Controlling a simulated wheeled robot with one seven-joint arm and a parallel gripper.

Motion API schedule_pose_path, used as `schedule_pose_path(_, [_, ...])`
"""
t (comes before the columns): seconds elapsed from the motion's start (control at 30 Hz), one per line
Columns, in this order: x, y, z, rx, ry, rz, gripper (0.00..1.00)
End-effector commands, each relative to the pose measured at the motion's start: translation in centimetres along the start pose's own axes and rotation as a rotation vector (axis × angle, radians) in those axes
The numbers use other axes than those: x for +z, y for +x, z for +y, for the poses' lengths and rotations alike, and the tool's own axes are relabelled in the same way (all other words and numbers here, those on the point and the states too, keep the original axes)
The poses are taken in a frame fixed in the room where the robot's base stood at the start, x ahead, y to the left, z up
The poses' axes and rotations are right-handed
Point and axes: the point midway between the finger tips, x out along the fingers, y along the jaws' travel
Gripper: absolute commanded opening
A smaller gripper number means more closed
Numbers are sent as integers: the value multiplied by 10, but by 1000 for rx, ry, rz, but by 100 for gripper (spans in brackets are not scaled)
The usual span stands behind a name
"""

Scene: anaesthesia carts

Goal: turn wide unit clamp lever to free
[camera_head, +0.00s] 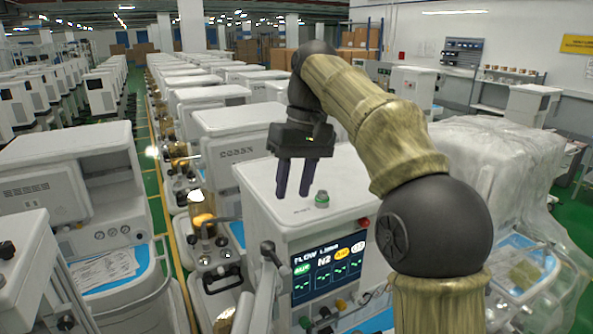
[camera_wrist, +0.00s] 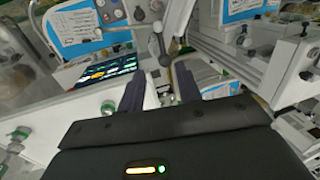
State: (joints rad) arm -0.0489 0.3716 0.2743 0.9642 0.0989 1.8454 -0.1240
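A wide white unit (camera_head: 270,205) with a lit flow screen (camera_head: 327,268) stands below my gripper in the head view. A grey lever with a black ball knob (camera_head: 267,247) is at its front left corner; I take it to be the clamp lever. In the wrist view a dark ball on a rod (camera_wrist: 165,60) shows beyond the fingers, probably the same lever. My gripper (camera_head: 292,195) points down above the unit's top, its two dark fingers apart and nothing between them. The fingers also show in the wrist view (camera_wrist: 160,85), apart from the lever.
A green-ringed knob (camera_head: 322,199) stands on the unit's top, close to the fingers. A red knob (camera_head: 364,222) is at its right edge. Another white cart (camera_head: 75,165) stands at left across a narrow gap. Plastic-wrapped equipment (camera_head: 500,165) fills the right. Rows of carts stand behind.

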Motion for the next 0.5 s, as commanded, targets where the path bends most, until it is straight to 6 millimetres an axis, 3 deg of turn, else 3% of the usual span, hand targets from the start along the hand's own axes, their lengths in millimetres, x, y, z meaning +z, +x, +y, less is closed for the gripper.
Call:
schedule_pose_path(0.2, [0,-18,0,0,0,1,34])
schedule_pose_path(0.5, [0,-20,0,0,0,0,34])
